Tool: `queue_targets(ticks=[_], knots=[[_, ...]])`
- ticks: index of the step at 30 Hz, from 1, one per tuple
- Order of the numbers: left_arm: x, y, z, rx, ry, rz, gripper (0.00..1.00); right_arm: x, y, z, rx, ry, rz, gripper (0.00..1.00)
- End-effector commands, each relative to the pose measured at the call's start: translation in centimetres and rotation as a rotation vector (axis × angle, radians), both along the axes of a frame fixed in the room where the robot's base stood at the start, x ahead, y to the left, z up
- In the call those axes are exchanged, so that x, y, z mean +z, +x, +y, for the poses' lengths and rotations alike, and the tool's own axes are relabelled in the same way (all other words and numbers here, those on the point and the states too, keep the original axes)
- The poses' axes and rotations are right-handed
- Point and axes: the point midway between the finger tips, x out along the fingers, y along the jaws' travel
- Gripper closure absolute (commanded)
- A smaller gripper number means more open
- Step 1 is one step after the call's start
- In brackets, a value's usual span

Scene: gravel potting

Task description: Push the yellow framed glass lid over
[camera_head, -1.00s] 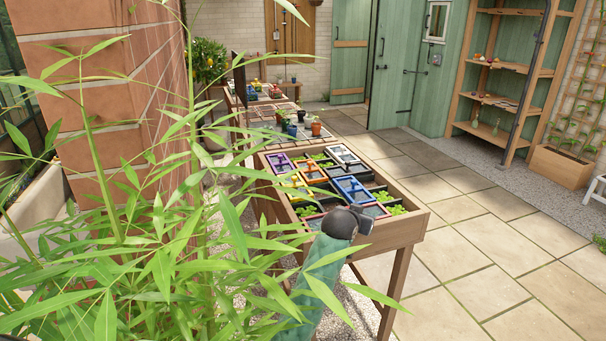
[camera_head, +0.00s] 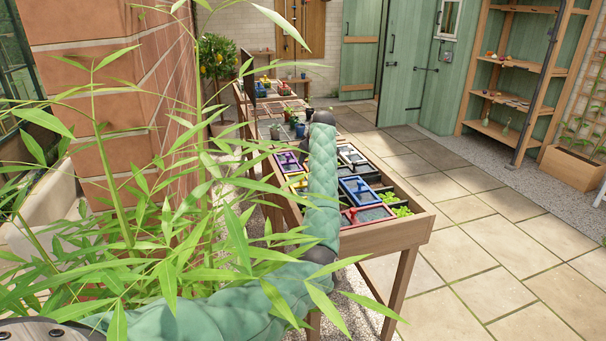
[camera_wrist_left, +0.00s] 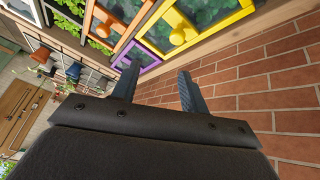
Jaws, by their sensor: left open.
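The yellow framed glass lid (camera_wrist_left: 247,10) is at the top of the left wrist view, with a round yellow knob (camera_wrist_left: 178,37). In the head view only part of the yellow lid (camera_head: 296,181) shows on the planter table, left of my forearm, which hides the rest. My left gripper (camera_wrist_left: 158,72) is open and empty. Its fingertips are close to the purple framed lid (camera_wrist_left: 150,62), with the yellow lid farther up and right. Whether a finger touches a lid I cannot tell. My right gripper is out of view.
An orange framed lid (camera_wrist_left: 106,38) is left of the yellow one. Blue (camera_head: 372,197) and red framed lids (camera_head: 378,214) are on the table's right side. A brick wall (camera_wrist_left: 240,75) lies right of the fingers. Leafy stems (camera_head: 150,240) partly block the head view.

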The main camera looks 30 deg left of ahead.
Motion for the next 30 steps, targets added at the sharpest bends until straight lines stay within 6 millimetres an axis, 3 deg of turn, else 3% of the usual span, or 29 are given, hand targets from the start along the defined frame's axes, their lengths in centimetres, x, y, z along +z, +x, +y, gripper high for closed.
queue_targets(ticks=[4,10,17,30], knots=[[-0.8,0.4,0.1,0.172,-0.082,0.092,0.56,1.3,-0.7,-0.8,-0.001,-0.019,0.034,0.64],[-1.3,0.4,-0.7,0.294,-0.123,0.16,0.56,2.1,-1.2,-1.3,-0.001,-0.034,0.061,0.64],[-2.5,0.3,-0.3,0.315,-0.126,0.174,0.56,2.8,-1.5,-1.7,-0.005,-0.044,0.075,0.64],[-7.8,0.2,1.9,0.312,-0.125,0.172,0.56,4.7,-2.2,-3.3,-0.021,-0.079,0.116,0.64]])
